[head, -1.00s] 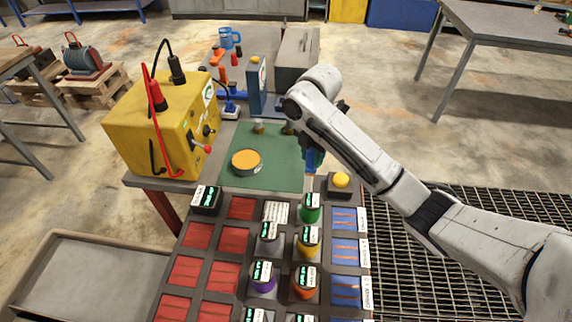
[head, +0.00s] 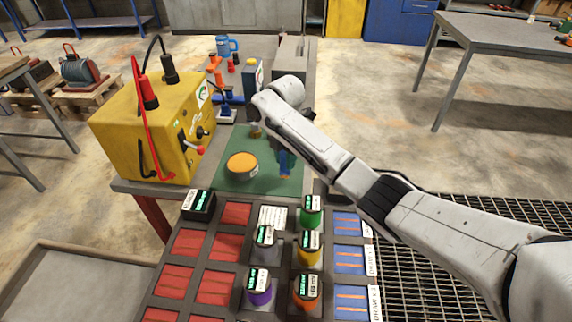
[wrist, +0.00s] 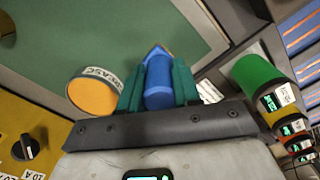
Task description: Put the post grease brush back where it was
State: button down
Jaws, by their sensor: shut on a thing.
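The post grease brush, of which a blue handle (wrist: 158,84) shows, is held between the teal fingers of my gripper (wrist: 158,72) in the wrist view. In the head view the blue handle (head: 285,163) points down over the right part of the green mat (head: 262,184); I cannot tell whether it touches the mat. My gripper (head: 285,145) is partly hidden behind my arm there. The brush's bristles are not clearly visible. A round grease tin with an orange top (head: 242,163) stands on the mat, left of the brush; it also shows in the wrist view (wrist: 94,96).
A yellow tester box (head: 150,130) with red and black leads stands left of the mat. In front is a grey rack with red and blue panels and several coloured labelled cylinders (head: 310,245).

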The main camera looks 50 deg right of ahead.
jog(key=shift+s+f, duration=0.1)
jog(key=shift+f, duration=1.1)
jog(key=shift+f, duration=0.1)
jog(key=c, duration=0.8)
grip_release()
notch_tip(320, 180, up, 12)
jog(key=shift+r+p, duration=0.15)
jog(key=shift+p, duration=0.25)
